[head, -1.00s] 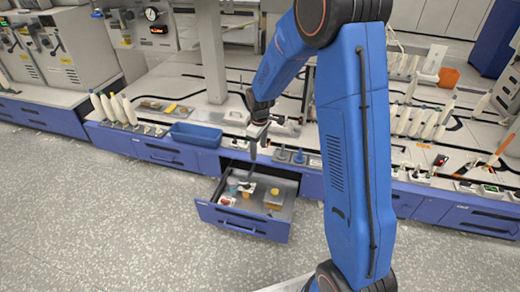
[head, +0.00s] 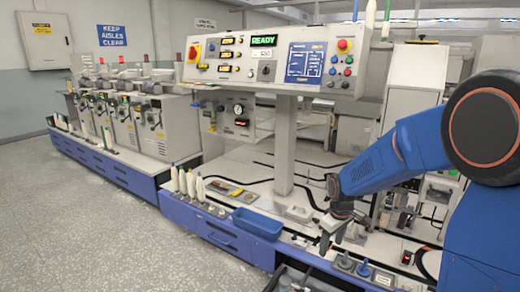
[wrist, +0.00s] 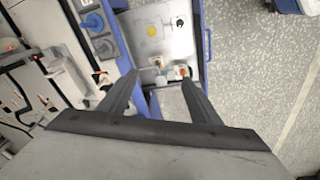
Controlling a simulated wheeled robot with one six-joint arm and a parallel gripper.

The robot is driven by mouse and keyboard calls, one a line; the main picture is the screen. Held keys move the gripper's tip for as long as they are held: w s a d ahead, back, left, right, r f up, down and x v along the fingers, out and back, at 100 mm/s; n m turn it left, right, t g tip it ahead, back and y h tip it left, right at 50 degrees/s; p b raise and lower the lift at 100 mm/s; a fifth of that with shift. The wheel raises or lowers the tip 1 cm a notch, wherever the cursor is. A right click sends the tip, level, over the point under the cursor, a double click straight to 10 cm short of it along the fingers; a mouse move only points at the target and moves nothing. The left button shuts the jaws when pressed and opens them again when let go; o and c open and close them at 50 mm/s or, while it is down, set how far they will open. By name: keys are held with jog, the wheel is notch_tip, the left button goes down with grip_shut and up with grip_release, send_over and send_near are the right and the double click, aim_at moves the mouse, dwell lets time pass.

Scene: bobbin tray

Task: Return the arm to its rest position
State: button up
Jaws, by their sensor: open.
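My blue arm (head: 385,165) comes in from the right in the head view and bends down over the workbench. My gripper (head: 325,245) hangs over the bench's front edge, to the right of a blue tray. In the wrist view my gripper (wrist: 158,88) has its two dark fingers spread wide apart, with nothing between them. Beyond the fingertips is the open drawer (wrist: 168,20), with a yellow round thing (wrist: 152,31) and small parts in it. The gripper is above the drawer and does not visibly touch it.
The blue tray (head: 258,223) sits on the bench's front edge, with white bobbins (head: 191,186) to its left. A control panel (head: 275,60) stands on a column behind. Blue knobs (head: 364,268) stand near the gripper. The grey floor (head: 90,220) at left is clear.

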jog(key=s+d+r+m+t, duration=0.1)
jog(key=s+r, duration=0.3)
jog(key=s, duration=0.6)
jog(key=s+d+r+m+t, duration=0.1)
jog(key=s+r+m, duration=0.2)
jog(key=s, duration=0.8)
jog(key=s+d+r+m+t, duration=0.1)
jog(key=s+r+m, duration=0.2)
jog(key=s+r, duration=0.4)
jog(key=s, duration=0.4)
jog(key=shift+s+d+r, duration=0.15)
jog(key=shift+d+r, duration=0.05)
jog(key=shift+r, duration=0.05)
